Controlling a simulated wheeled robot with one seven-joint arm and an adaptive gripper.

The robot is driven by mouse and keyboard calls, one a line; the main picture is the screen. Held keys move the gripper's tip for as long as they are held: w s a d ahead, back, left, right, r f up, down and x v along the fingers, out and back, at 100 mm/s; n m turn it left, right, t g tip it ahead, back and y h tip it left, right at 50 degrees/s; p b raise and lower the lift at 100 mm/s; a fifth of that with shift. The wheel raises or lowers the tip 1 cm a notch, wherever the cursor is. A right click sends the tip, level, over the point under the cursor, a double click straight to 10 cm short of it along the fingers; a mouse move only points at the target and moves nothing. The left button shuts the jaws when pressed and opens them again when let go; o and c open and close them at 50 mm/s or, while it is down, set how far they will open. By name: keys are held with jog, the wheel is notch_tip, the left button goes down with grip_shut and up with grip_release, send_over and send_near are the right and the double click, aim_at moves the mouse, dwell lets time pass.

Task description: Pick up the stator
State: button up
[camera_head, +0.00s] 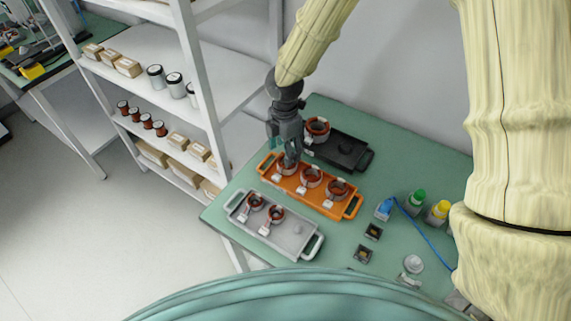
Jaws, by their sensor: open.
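An orange tray (352,210) lies in the middle of the green table and holds three copper-and-white stators in a row. They are the left stator (281,170), the middle stator (311,176) and the right stator (337,188). My gripper (289,160) points down at the left stator and hides part of it. The jaws are open; whether they touch the stator I cannot tell. A grey tray (310,246) in front holds two stators, the left one (255,201) and the right one (276,215). A black tray (361,160) behind holds one stator (317,127).
Green-capped (416,201) and yellow-capped (438,212) bottles, a blue tool with a cable (384,207), small dark square parts (373,231) and a round white item (413,264) lie on the right of the green table (425,160). A white shelf (215,90) stands at left.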

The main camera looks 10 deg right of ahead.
aim_at(284, 169)
jog(key=shift+s+f, duration=0.1)
jog(key=shift+f, duration=0.35)
jog(key=shift+w+d+f+p, duration=0.15)
jog(key=shift+f+p, duration=0.35)
jog(key=shift+f, duration=0.7)
jog(key=shift+w+d+f+p, duration=0.15)
jog(key=shift+f+p, duration=0.35)
jog(key=shift+f, duration=0.65)
jog(key=shift+s, duration=0.1)
jog(key=c, duration=0.8)
jog(key=shift+c, duration=0.6)
jog(key=shift+r, duration=0.15)
